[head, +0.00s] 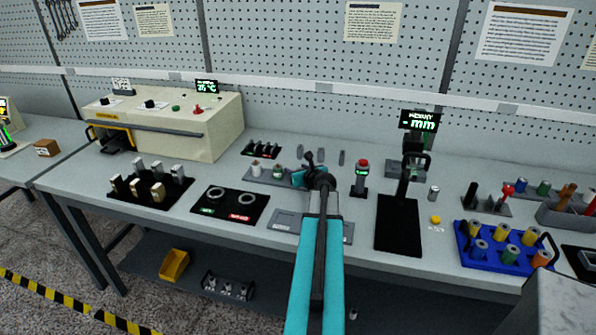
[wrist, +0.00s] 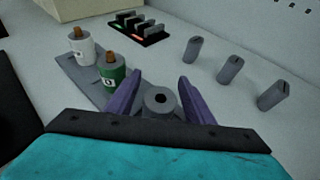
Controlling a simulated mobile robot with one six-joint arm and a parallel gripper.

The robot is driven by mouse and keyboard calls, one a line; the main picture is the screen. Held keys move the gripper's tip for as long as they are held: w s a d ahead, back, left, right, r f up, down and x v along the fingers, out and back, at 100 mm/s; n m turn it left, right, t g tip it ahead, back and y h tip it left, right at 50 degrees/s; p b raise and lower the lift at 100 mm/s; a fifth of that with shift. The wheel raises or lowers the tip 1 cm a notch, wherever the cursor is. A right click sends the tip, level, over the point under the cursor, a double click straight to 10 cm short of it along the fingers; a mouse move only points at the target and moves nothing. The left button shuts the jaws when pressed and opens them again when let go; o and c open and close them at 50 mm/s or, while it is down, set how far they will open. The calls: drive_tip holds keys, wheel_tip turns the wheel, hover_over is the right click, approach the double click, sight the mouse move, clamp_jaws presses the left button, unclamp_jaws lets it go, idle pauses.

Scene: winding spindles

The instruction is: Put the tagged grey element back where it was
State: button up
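My gripper (wrist: 160,84) has its two purple fingers spread on either side of a grey cylinder (wrist: 159,101) with a dark hole in its top. A narrow gap seems to show on each side of the cylinder. It is at the near end of a grey strip-shaped tray (wrist: 82,78); its base is hidden, so I cannot tell whether it touches the tray. A white element (wrist: 82,47) and a green element (wrist: 112,73), both brown-topped, stand on that tray. No tag shows on the grey cylinder. In the head view my arm hides the cylinder.
Several slim grey slotted pieces (wrist: 230,69) stand right of the gripper. A black rack (wrist: 138,29) lies behind. In the head view, a black ring board (head: 230,204) is left, a red-topped post (head: 361,178) and black gauge stand (head: 398,225) right.

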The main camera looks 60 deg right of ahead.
drive_tip(key=shift+r, duration=0.2)
drive_tip(key=shift+b+v, duration=0.65)
drive_tip(key=shift+v, duration=5.35)
